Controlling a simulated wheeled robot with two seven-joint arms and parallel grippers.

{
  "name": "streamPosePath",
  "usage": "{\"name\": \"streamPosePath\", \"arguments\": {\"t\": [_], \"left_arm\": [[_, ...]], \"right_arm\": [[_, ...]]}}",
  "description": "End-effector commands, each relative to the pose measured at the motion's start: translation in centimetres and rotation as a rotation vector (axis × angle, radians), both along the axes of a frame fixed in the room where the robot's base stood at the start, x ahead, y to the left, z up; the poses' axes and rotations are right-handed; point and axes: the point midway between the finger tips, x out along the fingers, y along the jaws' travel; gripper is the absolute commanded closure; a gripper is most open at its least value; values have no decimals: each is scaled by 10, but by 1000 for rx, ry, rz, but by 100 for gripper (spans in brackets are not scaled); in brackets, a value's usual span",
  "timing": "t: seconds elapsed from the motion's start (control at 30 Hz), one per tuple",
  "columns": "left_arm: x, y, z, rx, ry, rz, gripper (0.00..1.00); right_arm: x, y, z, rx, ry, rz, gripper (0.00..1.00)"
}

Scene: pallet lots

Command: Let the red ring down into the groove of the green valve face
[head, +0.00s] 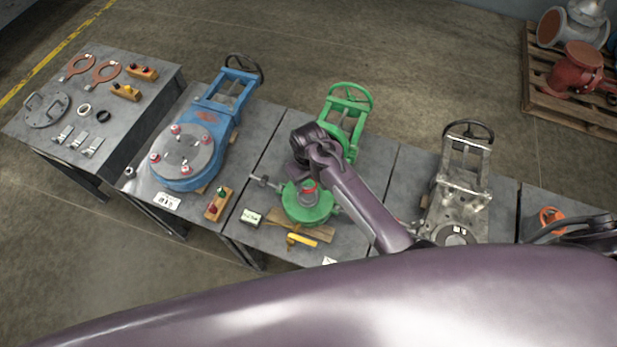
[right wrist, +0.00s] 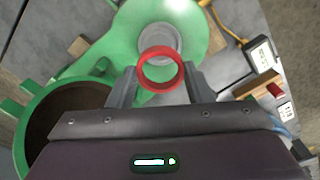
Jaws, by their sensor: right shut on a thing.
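The green valve (head: 348,104) lies on the middle table, its round green face (head: 322,213) toward me. My right gripper (head: 307,181) is over this face, fingers pointing down, shut on the small red ring (head: 309,187). In the right wrist view the red ring (right wrist: 160,88) sits between the two grey fingertips (right wrist: 160,74). Behind it show the green face (right wrist: 125,37) and its round grey centre (right wrist: 158,38), which the ring partly overlaps. The groove is not clear, and I cannot tell whether the ring touches the face. My left gripper is not in view.
A blue valve (head: 211,122) with a grey plate stands to the left, a grey valve (head: 461,192) to the right. A yellow-handled tool (head: 302,239) and a small box (head: 251,217) lie near the green face. The far-left table (head: 50,143) holds rings and tools.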

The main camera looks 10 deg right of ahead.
Motion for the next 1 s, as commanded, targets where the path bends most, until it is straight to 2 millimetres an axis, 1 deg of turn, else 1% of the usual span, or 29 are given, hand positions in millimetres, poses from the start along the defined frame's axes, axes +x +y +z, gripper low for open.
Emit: {"name": "streamPosePath", "arguments": {"t": [0.27, 0.3, 0.7, 0.83, 1.0], "left_arm": [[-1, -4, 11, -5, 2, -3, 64], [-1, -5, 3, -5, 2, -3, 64], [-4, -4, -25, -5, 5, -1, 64], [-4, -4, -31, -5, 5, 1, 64], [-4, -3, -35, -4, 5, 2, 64]], "right_arm": [[-1, -1, 3, -2, -1, -2, 77], [-1, -1, -5, -2, -1, -3, 77], [-1, 0, -44, -2, -1, -3, 77], [-1, 0, -54, -2, -1, -3, 77], [-1, 0, -60, -2, -2, -3, 77]]}}
